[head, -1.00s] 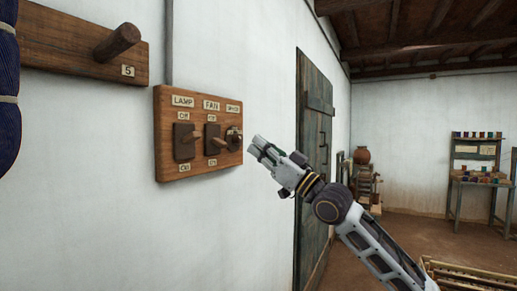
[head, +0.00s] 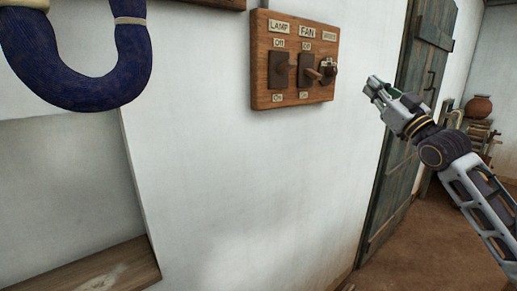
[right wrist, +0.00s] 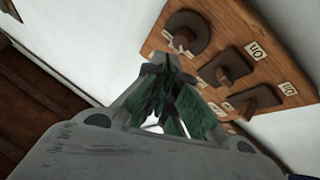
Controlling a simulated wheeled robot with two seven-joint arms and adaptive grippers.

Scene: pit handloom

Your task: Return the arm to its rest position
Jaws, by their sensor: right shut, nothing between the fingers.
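My right gripper (head: 373,87) is shut and empty in the head view. It is held in the air to the right of the wooden switch board (head: 262,90), apart from it. The board carries a lamp switch (head: 284,68), a fan switch (head: 311,73) and a third control (head: 329,68) at its right end. In the right wrist view the gripper's fingers (right wrist: 172,95) come together, with the board (right wrist: 205,18) behind them and several dark controls on it. My left gripper is not in view.
A dark wooden door (head: 388,190) stands behind my right arm. A blue yarn hank (head: 75,75) hangs at the upper left above a wall recess with a wooden ledge (head: 95,268). A clay pot (head: 478,107) is at the far right. The white wall below the board is clear.

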